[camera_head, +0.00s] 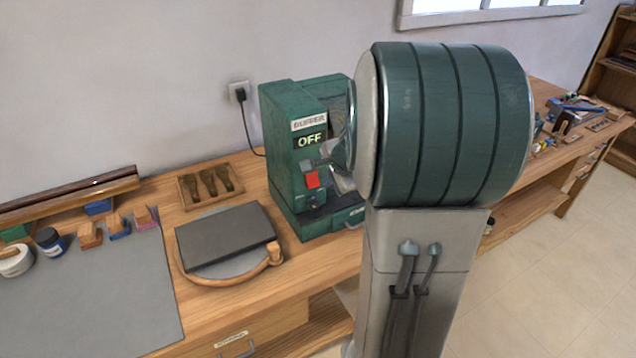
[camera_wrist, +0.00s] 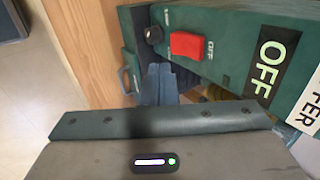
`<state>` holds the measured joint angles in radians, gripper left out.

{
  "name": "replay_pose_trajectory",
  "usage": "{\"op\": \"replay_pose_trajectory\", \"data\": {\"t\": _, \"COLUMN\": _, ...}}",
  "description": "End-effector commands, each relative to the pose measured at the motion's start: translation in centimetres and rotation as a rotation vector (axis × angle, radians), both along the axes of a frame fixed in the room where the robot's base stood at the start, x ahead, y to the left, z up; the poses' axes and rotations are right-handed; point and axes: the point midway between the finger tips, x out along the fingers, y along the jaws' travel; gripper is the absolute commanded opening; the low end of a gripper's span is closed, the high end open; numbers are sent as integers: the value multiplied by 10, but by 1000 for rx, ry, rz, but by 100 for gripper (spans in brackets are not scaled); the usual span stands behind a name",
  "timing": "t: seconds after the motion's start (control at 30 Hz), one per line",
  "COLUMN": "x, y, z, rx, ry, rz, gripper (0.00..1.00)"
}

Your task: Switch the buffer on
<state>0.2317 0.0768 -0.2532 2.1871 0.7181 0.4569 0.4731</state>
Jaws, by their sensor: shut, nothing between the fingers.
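The buffer (camera_head: 280,130) is a green machine on the workbench, with a lit sign (camera_head: 310,140) reading OFF. The sign also shows in the wrist view (camera_wrist: 269,63). Its red switch (camera_head: 312,180) is on the front, below the sign. In the wrist view the red switch (camera_wrist: 187,45) is close, with a small OFF mark beside it. My gripper (camera_wrist: 160,72) is shut and empty, its grey fingertips just beside the switch. I cannot tell whether they touch it. In the head view my arm hides most of the gripper and the buffer's right side.
A black knob (camera_wrist: 153,35) sits beside the switch. Left of the buffer are a dark slab (camera_head: 225,238) on a round board and a wooden tray (camera_head: 185,192) of tools. A cord runs to a wall socket (camera_head: 238,90). Small items lie on the bench at the far right.

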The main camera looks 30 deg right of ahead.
Motion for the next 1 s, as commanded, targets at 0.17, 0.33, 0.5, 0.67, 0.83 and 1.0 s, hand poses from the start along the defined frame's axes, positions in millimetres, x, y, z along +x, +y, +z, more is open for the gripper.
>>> {"op": "replay_pose_trajectory", "data": {"t": 0.17, "x": 20, "y": 0, "z": -33, "rx": 1, "ry": 3, "rz": 1, "gripper": 0}}
{"op": "replay_pose_trajectory", "data": {"t": 0.33, "x": 40, "y": 1, "z": -40, "rx": 0, "ry": 2, "rz": 0, "gripper": 0}}
{"op": "replay_pose_trajectory", "data": {"t": 0.5, "x": 53, "y": 2, "z": -46, "rx": -1, "ry": 0, "rz": 1, "gripper": 0}}
{"op": "replay_pose_trajectory", "data": {"t": 0.67, "x": 57, "y": 2, "z": -48, "rx": -2, "ry": 0, "rz": 1, "gripper": 0}}
{"op": "replay_pose_trajectory", "data": {"t": 0.83, "x": 57, "y": 2, "z": -48, "rx": -1, "ry": 0, "rz": 0, "gripper": 0}}
{"op": "replay_pose_trajectory", "data": {"t": 1.0, "x": 57, "y": 1, "z": -49, "rx": -1, "ry": -1, "rz": 0, "gripper": 0}}
